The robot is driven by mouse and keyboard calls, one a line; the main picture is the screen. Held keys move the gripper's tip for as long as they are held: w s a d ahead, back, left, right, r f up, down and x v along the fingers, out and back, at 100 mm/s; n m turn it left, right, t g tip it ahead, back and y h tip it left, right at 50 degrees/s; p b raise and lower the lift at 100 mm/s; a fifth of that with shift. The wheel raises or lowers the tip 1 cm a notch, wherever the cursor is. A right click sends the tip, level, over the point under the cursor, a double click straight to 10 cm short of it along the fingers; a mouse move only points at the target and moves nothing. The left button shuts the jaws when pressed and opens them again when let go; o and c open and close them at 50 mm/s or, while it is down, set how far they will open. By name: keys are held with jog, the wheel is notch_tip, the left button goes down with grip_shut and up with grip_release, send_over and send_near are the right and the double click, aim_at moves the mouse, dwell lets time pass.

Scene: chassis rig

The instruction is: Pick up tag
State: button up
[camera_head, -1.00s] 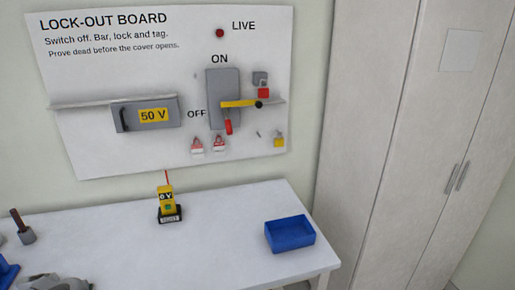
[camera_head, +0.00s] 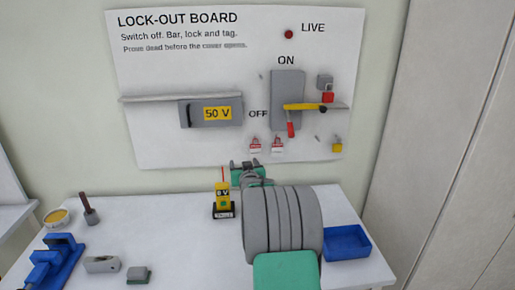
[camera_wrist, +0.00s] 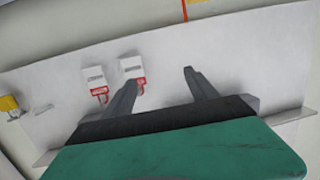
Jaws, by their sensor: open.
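Two small white-and-red tags, the left one (camera_head: 255,146) and the right one (camera_head: 278,146), hang side by side low on the lock-out board (camera_head: 160,150). They also show in the wrist view as one tag (camera_wrist: 95,78) and another tag (camera_wrist: 131,70). My gripper (camera_head: 245,165) is open and empty, just below and slightly left of the left tag in the head view. In the wrist view, one fingertip of my gripper (camera_wrist: 160,82) overlaps the nearer tag's lower edge; I cannot tell whether they touch. The space between the fingers shows bare board.
A grey switch (camera_head: 287,85) with a red handle (camera_head: 291,130) and yellow bar (camera_head: 300,107) is above right. A yellow padlock (camera_head: 337,147) hangs at right. A yellow tester (camera_head: 222,195) stands on the table below. A blue tray (camera_head: 347,243) sits right of my arm.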

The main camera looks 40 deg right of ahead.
jog(key=m+t+h, duration=0.1)
jog(key=h, duration=0.1)
send_near(255, 147)
jog(key=d, duration=0.1)
jog(key=p+x, duration=0.1)
jog(key=x, duration=0.1)
jog(key=p+x, duration=0.1)
jog(key=x, duration=0.2)
jog(key=p+x, duration=0.1)
jog(key=x, duration=0.2)
jog(key=shift+w+a, duration=0.2)
jog(key=shift+w, duration=0.1)
jog(key=shift+c, duration=0.4)
jog(key=c, duration=1.3)
